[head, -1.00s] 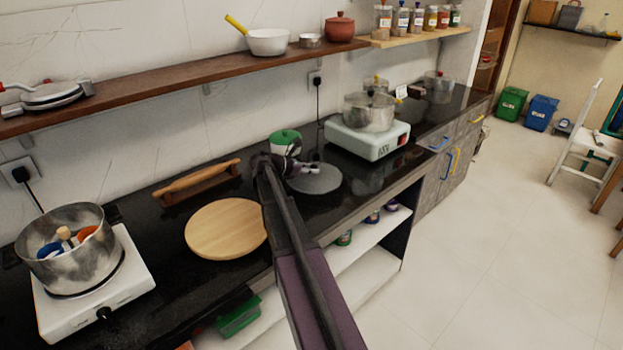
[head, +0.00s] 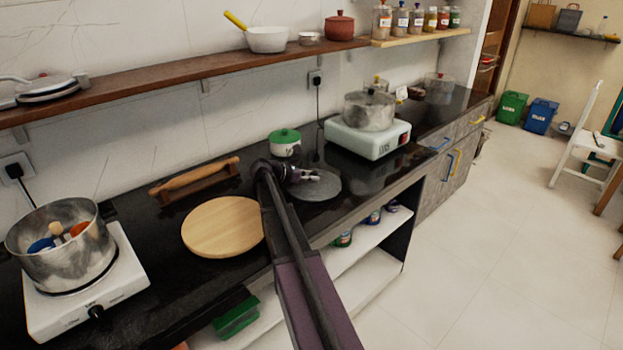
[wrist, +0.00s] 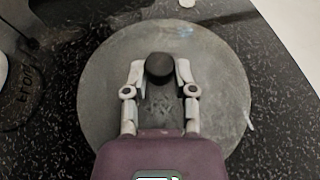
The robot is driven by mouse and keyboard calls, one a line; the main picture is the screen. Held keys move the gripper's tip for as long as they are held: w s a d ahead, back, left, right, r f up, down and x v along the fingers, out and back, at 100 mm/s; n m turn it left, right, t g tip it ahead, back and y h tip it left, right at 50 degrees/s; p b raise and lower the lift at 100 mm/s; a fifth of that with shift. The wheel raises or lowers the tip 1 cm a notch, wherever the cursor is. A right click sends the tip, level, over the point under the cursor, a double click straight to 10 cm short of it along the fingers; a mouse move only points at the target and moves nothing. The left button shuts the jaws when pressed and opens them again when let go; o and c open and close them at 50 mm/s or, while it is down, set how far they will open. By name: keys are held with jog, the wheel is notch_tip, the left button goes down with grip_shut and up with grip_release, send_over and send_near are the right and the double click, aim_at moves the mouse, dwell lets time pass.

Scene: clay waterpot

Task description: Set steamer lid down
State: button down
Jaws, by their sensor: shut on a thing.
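The steamer lid is a flat grey disc (head: 324,190) on the dark counter, right of the wooden board. The wrist view shows it from above as a round grey plate (wrist: 210,100) with a black knob (wrist: 159,64). My gripper (head: 309,174) is over the lid, its fingers shut on the knob in the wrist view (wrist: 160,78). The lid looks flat and level, at or very close to the counter surface. I cannot tell if a thin gap is left under it.
A round wooden board (head: 220,228) and a rolling pin on a stand (head: 195,179) lie left. A green-lidded white pot (head: 285,144) stands behind. A pot (head: 369,112) sits on a pale stove (head: 368,137) to the right. The counter's front edge is close.

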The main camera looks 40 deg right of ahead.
jog(key=shift+f, duration=0.15)
jog(key=shift+c, duration=2.1)
grip_release()
jog(key=shift+r, duration=0.25)
jog(key=shift+a+r, duration=0.1)
jog(key=shift+a, duration=0.1)
jog(key=p+v, duration=0.4)
jog(key=v, duration=0.7)
jog(key=shift+w+a+r, duration=0.1)
jog(key=shift+a, duration=0.2)
